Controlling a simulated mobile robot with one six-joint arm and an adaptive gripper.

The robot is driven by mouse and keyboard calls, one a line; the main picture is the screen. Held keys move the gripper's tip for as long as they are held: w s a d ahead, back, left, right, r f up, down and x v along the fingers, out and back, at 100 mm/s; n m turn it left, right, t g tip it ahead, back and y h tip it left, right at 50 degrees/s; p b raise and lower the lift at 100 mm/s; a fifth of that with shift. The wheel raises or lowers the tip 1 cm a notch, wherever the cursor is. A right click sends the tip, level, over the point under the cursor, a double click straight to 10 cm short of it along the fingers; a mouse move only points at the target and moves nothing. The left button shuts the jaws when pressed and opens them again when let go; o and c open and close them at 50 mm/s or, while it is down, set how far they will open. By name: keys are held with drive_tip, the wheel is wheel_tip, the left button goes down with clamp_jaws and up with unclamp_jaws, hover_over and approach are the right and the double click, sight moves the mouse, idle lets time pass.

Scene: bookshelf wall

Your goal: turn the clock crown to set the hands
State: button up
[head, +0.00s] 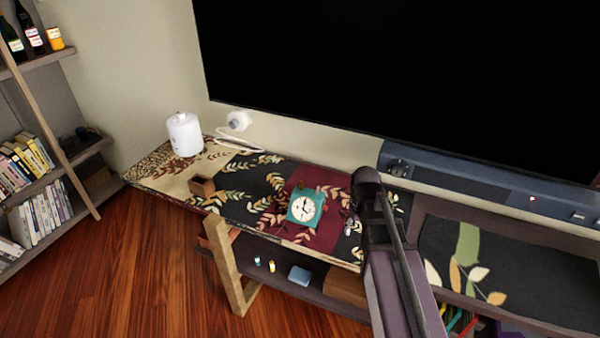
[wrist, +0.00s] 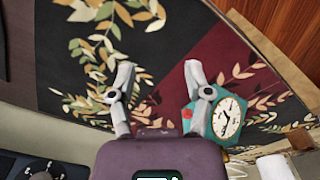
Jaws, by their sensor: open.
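A teal square clock (head: 304,208) with a cream dial and dark hands lies face up on the patterned cover of a low bench. It also shows in the wrist view (wrist: 229,118), right of my gripper (wrist: 159,70). A small red part (wrist: 187,113), perhaps the crown, shows at the clock's edge in the wrist view, partly behind my right finger. My gripper is open, with both fingers spread and nothing between them. In the head view my gripper (head: 350,212) is just right of the clock, small and partly hidden by my arm. I cannot tell whether a finger touches the clock.
A small brown open box (head: 202,187) and a white lidded canister (head: 184,134) stand left of the clock. A white device with a cable (head: 238,121) lies by the wall. A long blue console (head: 470,182) runs under the large dark screen (head: 400,70).

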drive_tip(key=w+a+r+n+p, duration=0.4)
drive_tip(key=w+a+r+p, duration=0.45)
drive_tip(key=w+r, duration=0.2)
wheel_tip(320, 180, up, 5)
drive_tip(key=n+p, duration=0.4)
drive_tip(key=p, duration=0.2)
hover_over(301, 182)
drive_tip(key=shift+r, duration=0.2)
drive_tip(key=shift+f+b, duration=0.25)
drive_tip(key=shift+b, duration=0.1)
wheel_tip(301, 182, down, 13)
drive_tip(key=b, duration=1.3)
drive_tip(key=shift+f, duration=0.2)
